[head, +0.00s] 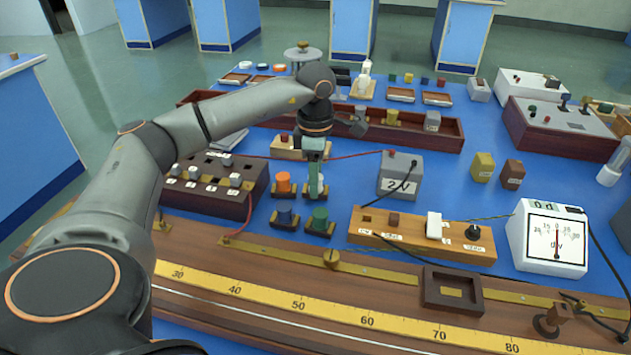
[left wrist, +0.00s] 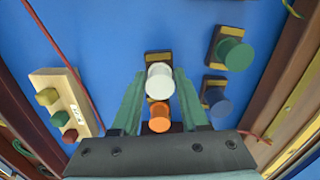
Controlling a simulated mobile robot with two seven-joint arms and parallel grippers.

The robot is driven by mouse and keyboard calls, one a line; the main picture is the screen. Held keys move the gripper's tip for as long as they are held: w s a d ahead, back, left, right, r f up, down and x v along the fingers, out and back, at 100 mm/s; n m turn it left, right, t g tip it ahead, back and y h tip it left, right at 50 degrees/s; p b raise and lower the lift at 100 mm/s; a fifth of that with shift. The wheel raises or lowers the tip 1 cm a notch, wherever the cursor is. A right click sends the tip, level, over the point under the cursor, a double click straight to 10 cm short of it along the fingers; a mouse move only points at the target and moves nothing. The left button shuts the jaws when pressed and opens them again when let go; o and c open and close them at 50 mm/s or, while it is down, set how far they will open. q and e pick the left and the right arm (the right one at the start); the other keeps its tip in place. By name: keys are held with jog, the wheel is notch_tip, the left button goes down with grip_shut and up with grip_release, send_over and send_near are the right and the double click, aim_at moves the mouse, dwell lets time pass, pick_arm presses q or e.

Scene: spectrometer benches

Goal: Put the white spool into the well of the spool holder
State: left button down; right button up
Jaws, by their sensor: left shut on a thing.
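The white spool (left wrist: 160,82) is between the fingertips of my left gripper (left wrist: 160,90), which is shut on it. In the head view my left gripper (head: 316,186) points down over a small dark stand, and its fingers mostly hide the white spool. In the left wrist view the spool overlaps a dark stand with a brass plate (left wrist: 158,57); I cannot tell whether it touches it. A brown square frame with a sunken well (head: 452,306), apparently the spool holder, is at the front right on the wooden rail and looks empty. My right gripper is not in view.
An orange spool (head: 284,181), a blue spool (head: 285,216) and a green spool (head: 320,219) stand close around the gripper. A wooden switch board (head: 400,240) and a grey 2V box (head: 400,178) lie to the right. A white meter (head: 552,238) stands farther right.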

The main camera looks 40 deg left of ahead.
pick_arm(q)
notch_tip(320, 180, up, 9)
jog(key=shift+p, duration=0.75)
notch_tip(320, 180, up, 3)
jog(key=p, duration=0.3)
jog(key=shift+f, duration=0.1)
jog(key=shift+d, duration=0.1)
